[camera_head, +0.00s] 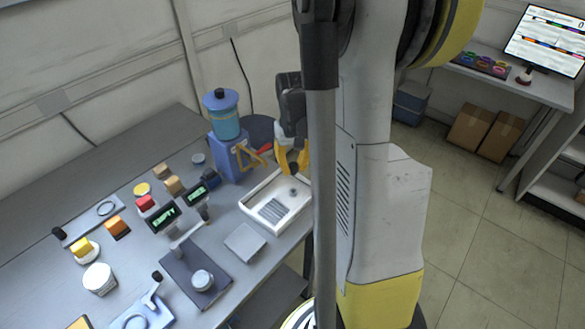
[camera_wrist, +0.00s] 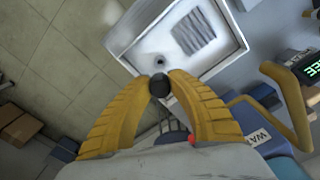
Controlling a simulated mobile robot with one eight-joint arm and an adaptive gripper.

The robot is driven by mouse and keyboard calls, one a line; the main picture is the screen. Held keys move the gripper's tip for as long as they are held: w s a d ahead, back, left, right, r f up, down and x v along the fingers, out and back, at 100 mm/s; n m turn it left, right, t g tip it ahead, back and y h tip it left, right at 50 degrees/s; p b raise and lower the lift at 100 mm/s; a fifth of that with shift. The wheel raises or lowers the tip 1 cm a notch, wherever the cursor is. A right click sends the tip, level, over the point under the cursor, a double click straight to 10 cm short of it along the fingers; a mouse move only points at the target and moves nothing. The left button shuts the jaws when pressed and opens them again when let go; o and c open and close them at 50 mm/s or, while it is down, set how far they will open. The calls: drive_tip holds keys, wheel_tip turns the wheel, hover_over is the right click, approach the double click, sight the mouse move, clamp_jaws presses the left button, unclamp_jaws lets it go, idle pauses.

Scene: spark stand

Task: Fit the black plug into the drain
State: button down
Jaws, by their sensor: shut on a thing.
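My gripper (camera_wrist: 160,86) has its yellow fingers closed on the round black plug (camera_wrist: 160,84) at their tips. In the head view, my gripper (camera_head: 292,166) is over the back right part of the white basin (camera_head: 251,208); the plug is hard to make out there. The basin (camera_wrist: 131,66) has a small dark drain hole (camera_wrist: 161,61) and a grey ribbed patch. In the wrist view, the plug appears just below the hole and apart from it. The drain also shows in the head view (camera_head: 293,191). The height of the plug above the basin is unclear.
A blue water dispenser (camera_head: 224,137) with an orange handle (camera_head: 259,157) stands left of my gripper. A grey square plate (camera_head: 245,243) lies in front of the basin. Small blocks and displays crowd the table's left. Open floor (camera_wrist: 70,60) lies beside the basin.

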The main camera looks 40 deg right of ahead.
drive_tip(key=shift+s, duration=0.1)
drive_tip(key=shift+f+b, duration=2.5)
drive_tip(key=shift+f, duration=0.45)
drive_tip(key=shift+f, duration=0.15)
drive_tip(key=shift+f, duration=0.35)
drive_tip(key=shift+f, duration=0.75)
idle(0.4)
drive_tip(key=c, duration=1.2)
unclamp_jaws()
